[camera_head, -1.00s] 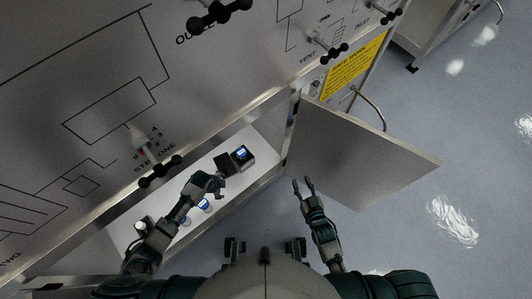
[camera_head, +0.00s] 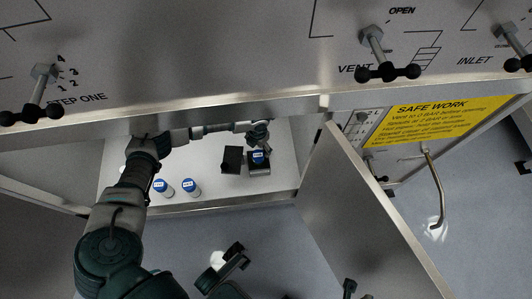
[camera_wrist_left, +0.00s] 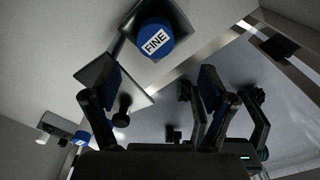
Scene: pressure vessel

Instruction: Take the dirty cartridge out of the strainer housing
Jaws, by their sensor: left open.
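The strainer housing (camera_head: 260,170) is a dark square box on the cabinet shelf. It is open at the top, with a blue-capped cartridge (camera_head: 259,157) inside. In the left wrist view the cap (camera_wrist_left: 155,40) reads FINE and the housing wall (camera_wrist_left: 182,18) surrounds it; the cartridge body is hidden. My left gripper (camera_head: 260,131) is at the far side of the housing. Its open fingers (camera_wrist_left: 158,92) point toward the cap, with nothing between them and a gap to the cap. Only a dark tip of what seems to be my right gripper (camera_head: 348,288) shows at the bottom edge.
A dark lid-like plate (camera_head: 232,160) stands beside the housing. Two blue-capped cartridges (camera_head: 163,187) (camera_head: 190,187) stand on the shelf (camera_head: 215,195) to the left. The open cabinet door (camera_head: 355,215) bounds the right side. The panel edge (camera_head: 200,122) overhangs the arm.

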